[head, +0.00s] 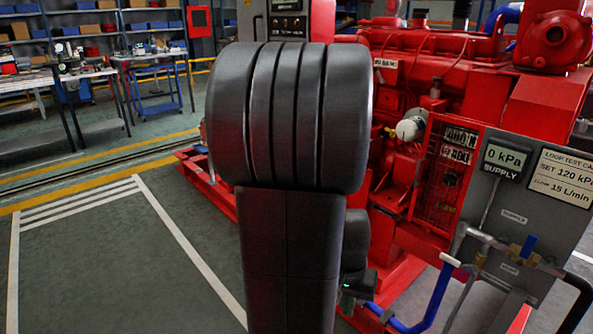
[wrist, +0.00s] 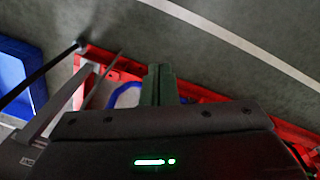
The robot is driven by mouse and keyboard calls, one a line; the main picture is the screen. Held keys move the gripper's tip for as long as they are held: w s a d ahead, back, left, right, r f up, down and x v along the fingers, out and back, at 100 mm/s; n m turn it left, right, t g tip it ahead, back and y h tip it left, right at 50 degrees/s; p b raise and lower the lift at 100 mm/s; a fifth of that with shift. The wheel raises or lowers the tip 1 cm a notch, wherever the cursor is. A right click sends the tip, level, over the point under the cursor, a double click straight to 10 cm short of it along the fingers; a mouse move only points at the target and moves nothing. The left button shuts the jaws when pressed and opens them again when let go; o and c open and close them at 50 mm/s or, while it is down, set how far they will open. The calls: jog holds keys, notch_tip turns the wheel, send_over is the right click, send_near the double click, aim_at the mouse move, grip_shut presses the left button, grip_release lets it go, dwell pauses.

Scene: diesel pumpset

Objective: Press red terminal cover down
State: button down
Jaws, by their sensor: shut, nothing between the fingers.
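I cannot make out a red terminal cover in either view. My gripper (wrist: 158,70) shows in the wrist view as two dark green fingers, shut together with nothing between them. They point over the red base frame (wrist: 110,63) and the grey floor. In the head view my gripper (head: 347,303) is low in the middle, partly hidden behind my arm, near the base of the red pumpset (head: 440,60). My arm hides much of the pumpset's left side.
A grey panel carries a supply gauge (head: 505,158) and a test card (head: 562,178), with valves and pipes below. A blue hose (head: 437,297) curves low beside my gripper. A blue object (wrist: 18,78) is at left in the wrist view. Open floor (head: 110,260) lies left, benches beyond.

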jog(key=w+d+f+m, duration=0.4)
jog(key=w+d, duration=0.5)
jog(key=w, duration=0.1)
jog(key=shift+w+m+t, duration=0.35)
jog(key=shift+m+t, duration=0.05)
